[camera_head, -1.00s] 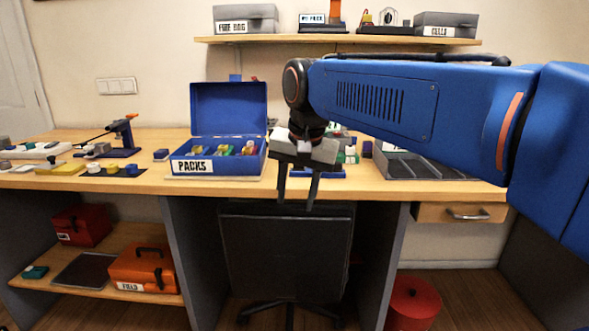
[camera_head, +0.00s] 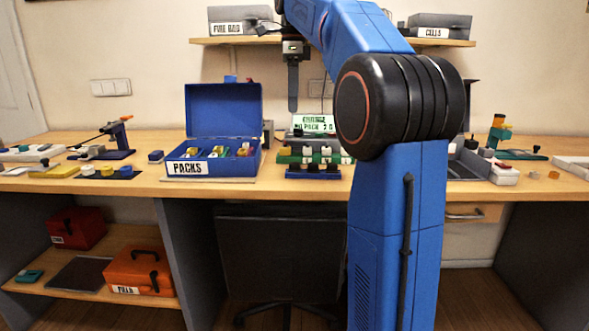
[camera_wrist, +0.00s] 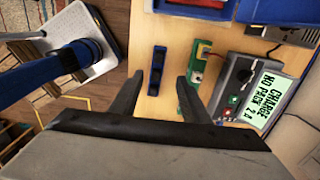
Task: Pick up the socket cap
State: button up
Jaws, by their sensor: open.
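I cannot tell for sure which piece is the socket cap. Small round caps, one yellow (camera_head: 107,171) and one blue (camera_head: 126,171), sit on a dark mat at the left of the bench in the head view. Small orange rings (camera_head: 534,174) lie at the far right. My gripper (camera_head: 293,105) hangs fingers down above the back of the bench, in front of the charger (camera_head: 313,123). In the wrist view my gripper (camera_wrist: 158,90) is open and empty. A blue rack (camera_wrist: 157,70) and a green holder (camera_wrist: 200,62) lie beyond its fingers, apart from them.
The open blue PACKS box (camera_head: 225,168) stands left of the racks. The shelf (camera_head: 330,41) with grey boxes is close behind my arm. Bare bench top shows left of the PACKS box.

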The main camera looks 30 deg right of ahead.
send_over(295, 163)
jog(key=f, duration=1.2)
jog(key=shift+w+f, duration=0.1)
jog(key=shift+w, duration=0.15)
jog(key=shift+s+f, duration=0.15)
jog(key=shift+f, duration=1.15)
jog(key=shift+s+f, duration=0.1)
jog(key=shift+f, duration=1.15)
grip_shut()
